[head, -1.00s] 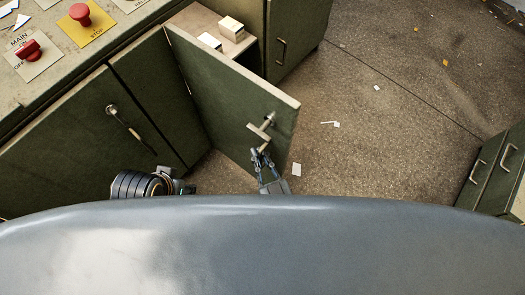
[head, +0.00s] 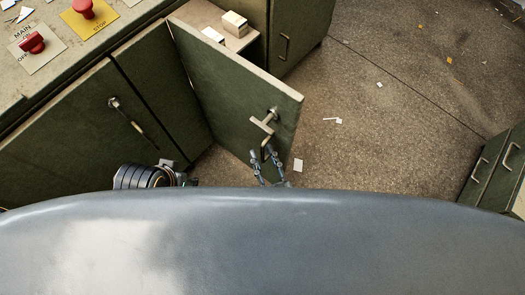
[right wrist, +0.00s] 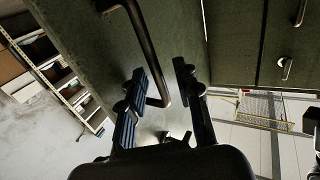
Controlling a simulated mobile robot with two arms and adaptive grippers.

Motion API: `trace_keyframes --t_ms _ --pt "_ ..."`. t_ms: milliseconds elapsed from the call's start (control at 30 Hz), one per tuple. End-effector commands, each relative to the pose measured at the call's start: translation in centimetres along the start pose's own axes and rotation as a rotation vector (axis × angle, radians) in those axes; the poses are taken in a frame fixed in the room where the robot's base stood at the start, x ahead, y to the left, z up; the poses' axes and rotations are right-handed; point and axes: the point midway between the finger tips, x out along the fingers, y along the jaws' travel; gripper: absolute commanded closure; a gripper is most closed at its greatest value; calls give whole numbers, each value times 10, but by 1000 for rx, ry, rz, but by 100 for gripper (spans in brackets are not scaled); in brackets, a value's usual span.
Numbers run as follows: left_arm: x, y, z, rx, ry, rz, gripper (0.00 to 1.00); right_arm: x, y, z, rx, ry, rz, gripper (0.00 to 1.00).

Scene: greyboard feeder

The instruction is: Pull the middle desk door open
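The middle desk door (head: 225,95) is dark green and stands swung open, away from the desk front. Its metal handle (head: 264,123) is on the outer face near the free edge. My right gripper (head: 262,156) is at the handle's lower end with its fingers spread apart. In the right wrist view, the handle (right wrist: 148,55) comes down between the two open fingers of the gripper (right wrist: 160,85), with gaps visible beside it. My left gripper's fingers do not show; a dark ringed arm part of mine is at lower left.
A closed green door (head: 85,140) with a handle is left of the opening. Small boxes (head: 234,23) sit on a shelf (head: 205,17) behind the open door. Another cabinet (head: 495,170) stands at the right. The floor (head: 390,110) between is mostly clear, with scraps.

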Motion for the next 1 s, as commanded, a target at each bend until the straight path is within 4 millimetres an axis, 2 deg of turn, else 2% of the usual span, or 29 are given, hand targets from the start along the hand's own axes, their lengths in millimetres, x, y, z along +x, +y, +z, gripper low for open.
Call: trace_keyframes --t_ms 300,500,667,1000 --pt "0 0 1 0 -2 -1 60 -70 0 1 -1 -6 -1 67" --pt "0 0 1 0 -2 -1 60 -98 1 1 -1 -4 1 67" --pt "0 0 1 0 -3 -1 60 -106 1 1 -1 -2 2 67" --pt "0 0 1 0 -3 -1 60 -107 1 1 -1 -2 2 67"
